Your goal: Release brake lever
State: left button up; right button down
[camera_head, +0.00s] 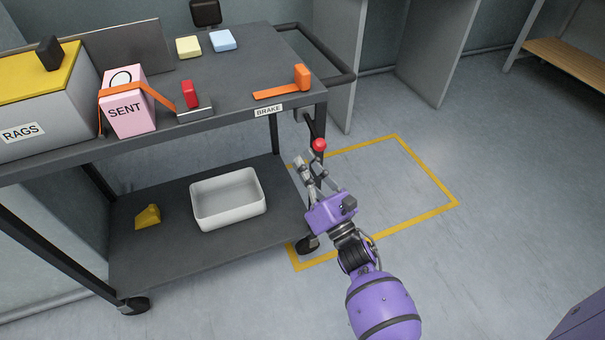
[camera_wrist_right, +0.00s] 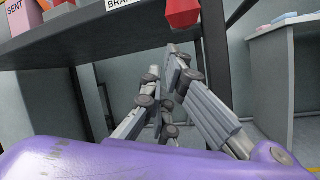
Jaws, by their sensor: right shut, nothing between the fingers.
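The brake lever has a red knob (camera_head: 319,145) on a dark arm at the right end of the cart, below the label BRAKE (camera_head: 268,111). In the right wrist view the red knob (camera_wrist_right: 182,14) shows at the top edge, beyond the fingertips. My right gripper (camera_head: 309,168) is shut and empty, just below and left of the knob in the head view. Its fingers (camera_wrist_right: 164,68) point up toward the knob in the wrist view, seemingly apart from it. My left gripper is not in view.
The grey cart (camera_head: 235,88) carries a rags box (camera_head: 50,115), a pink box (camera_head: 128,115), and an orange strip with a block (camera_head: 283,90). A white bin (camera_head: 228,215) and a yellow wedge (camera_head: 148,216) sit on its lower shelf.

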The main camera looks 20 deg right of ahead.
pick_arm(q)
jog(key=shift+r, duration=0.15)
pick_arm(e)
jog(key=shift+s+d+r, duration=0.3)
jog(key=shift+s+r, duration=0.1)
jog(key=shift+r, duration=0.1)
